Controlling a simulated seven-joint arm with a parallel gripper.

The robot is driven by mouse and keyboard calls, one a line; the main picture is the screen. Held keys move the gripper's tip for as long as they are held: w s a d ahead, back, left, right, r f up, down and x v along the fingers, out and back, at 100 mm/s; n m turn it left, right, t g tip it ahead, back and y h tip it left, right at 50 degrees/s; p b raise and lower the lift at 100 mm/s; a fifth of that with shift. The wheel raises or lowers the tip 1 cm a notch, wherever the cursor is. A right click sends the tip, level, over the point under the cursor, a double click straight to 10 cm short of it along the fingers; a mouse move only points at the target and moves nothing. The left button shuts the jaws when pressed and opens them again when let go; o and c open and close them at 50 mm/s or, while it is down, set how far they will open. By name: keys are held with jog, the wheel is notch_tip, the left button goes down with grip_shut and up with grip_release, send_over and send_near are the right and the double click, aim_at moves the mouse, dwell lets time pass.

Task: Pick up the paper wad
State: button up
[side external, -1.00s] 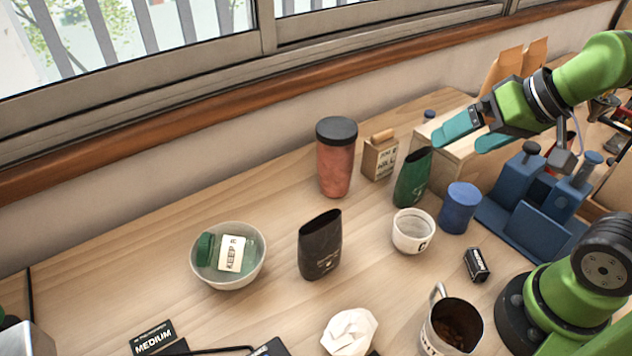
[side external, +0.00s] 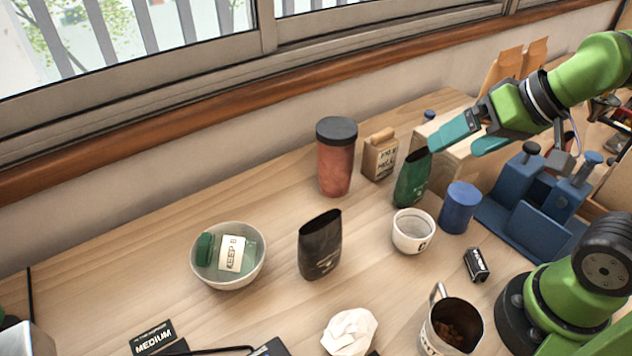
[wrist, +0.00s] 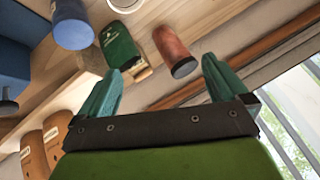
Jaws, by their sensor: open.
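The paper wad (side external: 349,331) is a crumpled white lump on the table at the bottom middle of the side view, left of the metal jug. It does not show in the wrist view. My gripper (side external: 460,143) is open and empty, high at the right of the side view, above and behind the green pouch and far from the wad. In the wrist view my gripper (wrist: 160,85) shows two teal fingers spread apart with nothing between them.
A metal jug (side external: 452,329), white cup (side external: 413,231), black pouch (side external: 320,245) and green pouch (side external: 412,178) stand on the table. A red tumbler (side external: 336,165), blue cylinder (side external: 460,207) and bowl (side external: 229,279) are nearby. Bare table lies between the bowl and wad.

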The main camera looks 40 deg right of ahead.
jog(key=a+f+n+g, duration=0.4)
jog(key=a, duration=0.7)
jog(key=n+g+h, duration=0.1)
jog(key=g+h, duration=0.1)
jog(key=g, duration=0.1)
send_over(358, 337)
notch_tip(358, 337, down, 4)
jog(key=m, duration=0.2)
jog(key=f, duration=1)
jog(key=shift+a+f, duration=0.1)
jog(key=shift+a, duration=0.15)
jog(key=shift+d+f, duration=0.15)
jog(key=shift+f, duration=1.3)
jog(key=shift+d+f, duration=0.1)
jog(key=shift+f, duration=1.3)
jog(key=c, duration=0.8)
